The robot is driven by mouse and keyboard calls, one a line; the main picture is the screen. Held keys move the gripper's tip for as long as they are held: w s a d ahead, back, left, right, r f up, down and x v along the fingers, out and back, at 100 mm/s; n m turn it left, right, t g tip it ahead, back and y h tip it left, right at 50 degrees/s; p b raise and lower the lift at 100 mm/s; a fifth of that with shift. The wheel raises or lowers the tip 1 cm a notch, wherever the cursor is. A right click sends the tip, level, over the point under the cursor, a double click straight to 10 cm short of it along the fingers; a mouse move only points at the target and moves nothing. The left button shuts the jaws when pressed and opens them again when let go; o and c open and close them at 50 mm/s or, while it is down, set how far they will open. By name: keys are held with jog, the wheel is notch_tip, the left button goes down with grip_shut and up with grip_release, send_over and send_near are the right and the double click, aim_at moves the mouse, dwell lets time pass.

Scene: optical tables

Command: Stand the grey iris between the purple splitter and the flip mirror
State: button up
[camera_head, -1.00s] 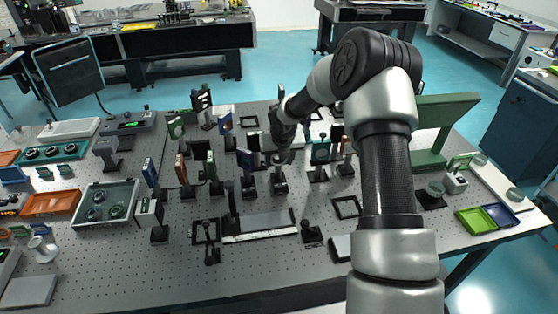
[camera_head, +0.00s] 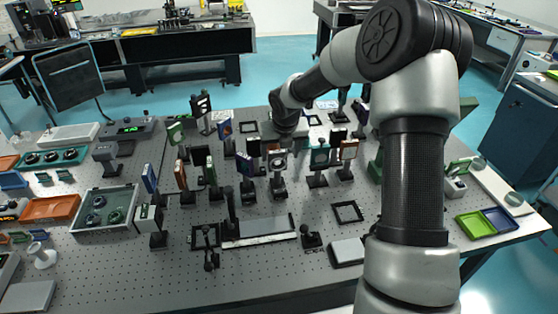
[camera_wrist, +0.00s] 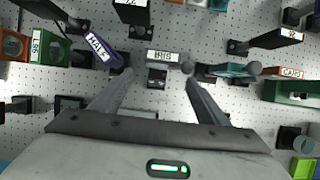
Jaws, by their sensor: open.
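The grey iris (camera_head: 277,163) stands upright on its post among other mounted optics in the middle of the table. In the wrist view its top, labelled IRIS (camera_wrist: 163,57), lies between and just beyond my fingertips. My gripper (camera_wrist: 157,70) is open and empty, apart from the iris; in the head view it (camera_head: 284,130) hangs above it. A purple-blue plate (camera_wrist: 97,46) stands left of the iris, also seen in the head view (camera_head: 243,163); I cannot tell if it is the splitter. A teal-framed optic (camera_head: 320,157) stands right of the iris. I cannot identify the flip mirror.
Many upright optics crowd around the iris, including an orange-framed one (camera_head: 348,150) on the right. A black square outline (camera_head: 347,211) and a grey block (camera_head: 347,250) lie front right. A grey tray (camera_head: 105,224) sits on the left. Bare breadboard shows at front left.

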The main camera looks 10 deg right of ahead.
jog(key=shift+v, duration=1.55)
